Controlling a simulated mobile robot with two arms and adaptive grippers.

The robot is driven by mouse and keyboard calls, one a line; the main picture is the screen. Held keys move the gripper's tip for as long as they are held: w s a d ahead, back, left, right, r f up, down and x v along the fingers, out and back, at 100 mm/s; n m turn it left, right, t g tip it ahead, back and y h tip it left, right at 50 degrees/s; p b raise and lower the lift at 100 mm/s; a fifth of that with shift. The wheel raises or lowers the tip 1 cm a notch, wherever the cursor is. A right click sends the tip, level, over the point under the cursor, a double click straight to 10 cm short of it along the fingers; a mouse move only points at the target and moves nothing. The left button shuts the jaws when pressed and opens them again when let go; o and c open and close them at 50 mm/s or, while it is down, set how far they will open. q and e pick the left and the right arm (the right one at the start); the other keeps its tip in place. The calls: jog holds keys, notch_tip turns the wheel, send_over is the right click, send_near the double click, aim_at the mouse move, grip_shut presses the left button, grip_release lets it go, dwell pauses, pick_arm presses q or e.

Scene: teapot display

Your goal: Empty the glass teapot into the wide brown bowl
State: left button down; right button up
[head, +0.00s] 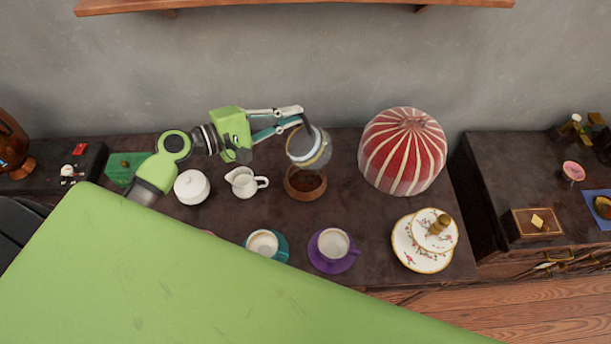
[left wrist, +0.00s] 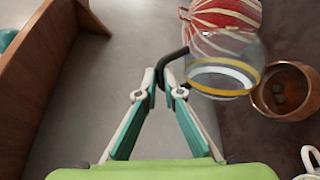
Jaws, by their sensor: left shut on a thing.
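The glass teapot (head: 310,146) is tilted in the air above the wide brown bowl (head: 306,193). My left gripper (head: 300,116) is shut on the teapot's dark handle. In the left wrist view the fingertips (left wrist: 160,78) close on the black handle, with the clear glass body (left wrist: 222,68) and its yellow and white band to the right. In the head view the teapot hides part of the bowl's back rim. My right gripper is not in view.
A white creamer (head: 243,182) and lidded sugar pot (head: 192,187) stand left of the bowl. A red striped cosy (head: 403,152) stands right. Teal (head: 266,245) and purple (head: 333,250) cups and a tiered plate stand (head: 425,240) line the front. A shelf (head: 290,5) hangs above.

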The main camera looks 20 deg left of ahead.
pick_arm(q)
jog(key=w+a+f+n+h+b, duration=0.1)
jog(key=w+a+f+n+b, duration=0.1)
jog(key=a, duration=0.3)
jog(key=shift+w+a+f+n+b, duration=0.15)
jog(key=shift+w+n+b, duration=0.25)
jog(key=shift+w+n, duration=0.4)
dwell(0.5)
dwell(0.8)
